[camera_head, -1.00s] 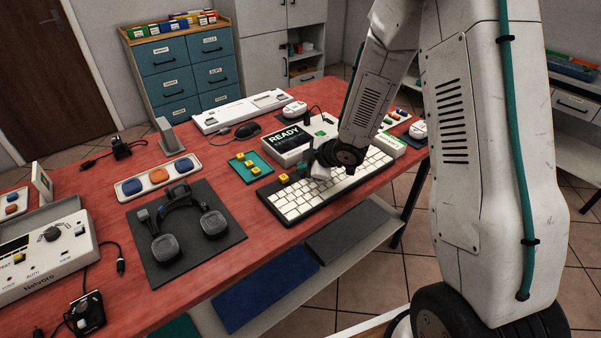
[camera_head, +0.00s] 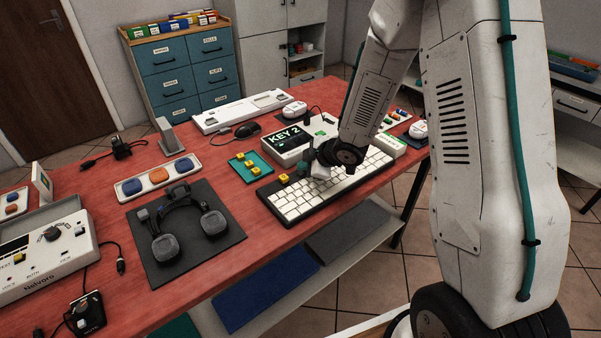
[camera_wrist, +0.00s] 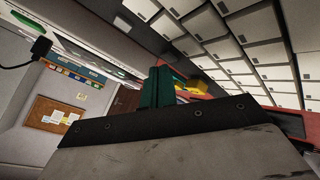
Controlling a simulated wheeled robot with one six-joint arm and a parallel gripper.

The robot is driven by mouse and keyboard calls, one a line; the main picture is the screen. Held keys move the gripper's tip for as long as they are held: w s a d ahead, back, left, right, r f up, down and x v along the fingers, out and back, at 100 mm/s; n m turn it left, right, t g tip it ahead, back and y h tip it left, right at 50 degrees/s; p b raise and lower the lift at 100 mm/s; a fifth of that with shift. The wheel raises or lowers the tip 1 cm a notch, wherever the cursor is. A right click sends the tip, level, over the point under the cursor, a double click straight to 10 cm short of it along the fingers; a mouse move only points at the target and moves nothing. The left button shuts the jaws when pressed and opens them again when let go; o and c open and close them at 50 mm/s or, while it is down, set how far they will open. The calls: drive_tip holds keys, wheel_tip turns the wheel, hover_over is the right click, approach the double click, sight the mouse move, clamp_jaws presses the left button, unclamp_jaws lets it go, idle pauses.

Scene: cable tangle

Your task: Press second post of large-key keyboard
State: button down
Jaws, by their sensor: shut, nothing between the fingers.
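The large-key keyboard (camera_head: 300,203), white keys in a dark frame, lies near the table's front edge. At its back left stand a yellow-capped post (camera_head: 283,178) and, just right of it, a teal post (camera_head: 301,168). My gripper (camera_head: 319,173) is shut and low over the keyboard, beside the teal post; my wrist hides the keys behind it, and I cannot tell exact contact. The wrist view shows the teal post (camera_wrist: 159,88) close at the gripper's dark edge, and a yellow cap (camera_wrist: 196,87) beyond. The display box (camera_head: 285,139) behind the keyboard reads "KEY 2".
A teal tray (camera_head: 238,167) with yellow caps lies left of the keyboard. Headphones (camera_head: 207,224) rest on a dark mat at left. Red table surface is clear between mat and keyboard.

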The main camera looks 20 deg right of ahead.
sight(304, 175)
drive_tip(key=shift+r, duration=0.35)
drive_tip(key=shift+r, duration=2.5)
